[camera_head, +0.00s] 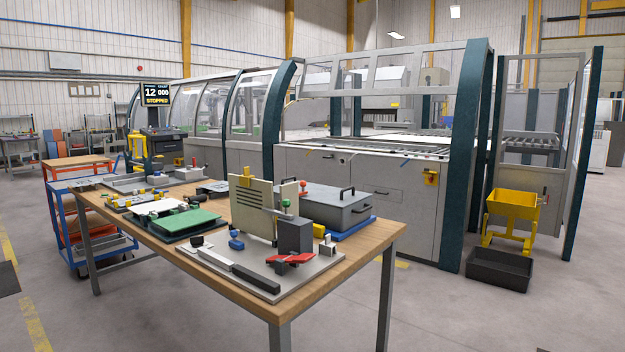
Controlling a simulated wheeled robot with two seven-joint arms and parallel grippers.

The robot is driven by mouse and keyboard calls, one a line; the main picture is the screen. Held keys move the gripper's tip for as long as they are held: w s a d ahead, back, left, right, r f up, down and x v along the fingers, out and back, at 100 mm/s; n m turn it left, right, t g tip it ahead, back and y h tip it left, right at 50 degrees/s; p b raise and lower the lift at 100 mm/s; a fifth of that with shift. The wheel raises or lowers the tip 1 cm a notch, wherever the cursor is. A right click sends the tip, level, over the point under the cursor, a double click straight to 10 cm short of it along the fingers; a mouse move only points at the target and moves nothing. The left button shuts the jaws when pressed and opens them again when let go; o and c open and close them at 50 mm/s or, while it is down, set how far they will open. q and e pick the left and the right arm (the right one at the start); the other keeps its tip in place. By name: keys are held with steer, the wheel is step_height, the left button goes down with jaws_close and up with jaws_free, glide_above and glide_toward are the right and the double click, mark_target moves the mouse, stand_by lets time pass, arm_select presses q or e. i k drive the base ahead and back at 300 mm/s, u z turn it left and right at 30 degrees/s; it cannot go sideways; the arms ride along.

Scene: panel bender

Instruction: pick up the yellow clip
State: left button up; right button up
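Other small yellow pieces (157,195) sit among parts on a tray at the bench's left. Neither of my grippers can be made out.
A beige upright panel (252,208), a dark grey block (295,236), red clamps (290,261) and a grey case (335,207) crowd the bench's right part. A green fixture (183,222) lies left. The panel bender (410,185) stands behind. The floor in front is clear.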

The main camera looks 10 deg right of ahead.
mark_target(243, 178)
steer(key=z, duration=0.35)
steer(key=k, duration=0.3)
steer(key=u, duration=1.75)
steer(key=i, duration=1.65)
steer(key=z, duration=0.55)
steer(key=i, duration=1.1)
steer(key=z, duration=1.1)
